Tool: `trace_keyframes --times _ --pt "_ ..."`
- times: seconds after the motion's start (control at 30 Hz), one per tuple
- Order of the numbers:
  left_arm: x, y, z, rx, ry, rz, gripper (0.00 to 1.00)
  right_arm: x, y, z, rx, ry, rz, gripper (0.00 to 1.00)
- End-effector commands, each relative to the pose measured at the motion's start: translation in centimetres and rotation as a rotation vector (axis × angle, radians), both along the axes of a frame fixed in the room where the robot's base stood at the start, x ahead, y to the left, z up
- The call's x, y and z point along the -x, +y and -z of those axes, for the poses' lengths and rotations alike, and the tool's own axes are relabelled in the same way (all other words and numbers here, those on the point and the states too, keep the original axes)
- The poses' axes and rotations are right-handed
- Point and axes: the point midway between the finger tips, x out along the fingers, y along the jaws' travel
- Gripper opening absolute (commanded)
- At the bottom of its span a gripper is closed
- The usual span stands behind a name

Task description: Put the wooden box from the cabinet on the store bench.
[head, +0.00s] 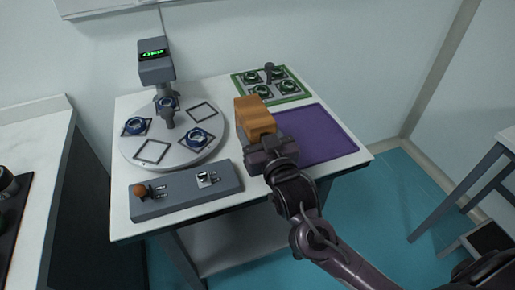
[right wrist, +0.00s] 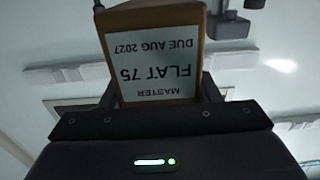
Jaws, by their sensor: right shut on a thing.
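My right gripper (head: 270,152) is shut on the wooden box (head: 254,117), an orange-brown block. In the head view the box appears over the white table (head: 232,235), at the left edge of the purple mat (head: 318,135); its height above them is hard to tell. In the right wrist view the box (right wrist: 200,28) is between the fingers, with a white label that appears upside down and reads "MASTER FLAT 75 DUE AUG 2027". My left gripper is not in view. No cabinet is seen, and I cannot tell which surface is the store bench.
The table holds a round plate (head: 178,153) with several square frames, a grey instrument (head: 156,70) with a green display, a grey block (head: 190,190) with switches, and a green-edged tray (head: 291,97). Most of the purple mat is bare. Another table (head: 508,140) stands far right.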

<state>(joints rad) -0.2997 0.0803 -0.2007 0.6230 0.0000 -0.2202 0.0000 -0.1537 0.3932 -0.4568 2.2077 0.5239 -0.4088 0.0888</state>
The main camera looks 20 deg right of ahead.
Motion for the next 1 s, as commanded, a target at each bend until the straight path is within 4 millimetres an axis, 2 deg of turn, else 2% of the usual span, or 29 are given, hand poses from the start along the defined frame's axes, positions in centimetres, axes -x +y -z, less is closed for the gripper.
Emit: trace_keyframes --times 0.17,0.43,0.87,0.9,1.0 --pt "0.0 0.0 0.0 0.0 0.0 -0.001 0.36 0.0 0.0 1.3 -0.001 -0.005 0.0 0.18" --pt "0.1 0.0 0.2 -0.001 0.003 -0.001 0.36 0.0 0.0 5.0 0.0 -0.004 0.001 0.18" --pt "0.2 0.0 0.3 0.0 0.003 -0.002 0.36 0.0 0.0 5.8 -0.001 -0.005 0.001 0.18" --pt "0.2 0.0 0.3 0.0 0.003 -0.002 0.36 0.0 0.0 6.0 0.0 -0.001 0.0 0.59" --pt "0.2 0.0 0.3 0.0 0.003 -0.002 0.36 0.0 0.0 5.9 0.0 -0.001 0.0 0.72"
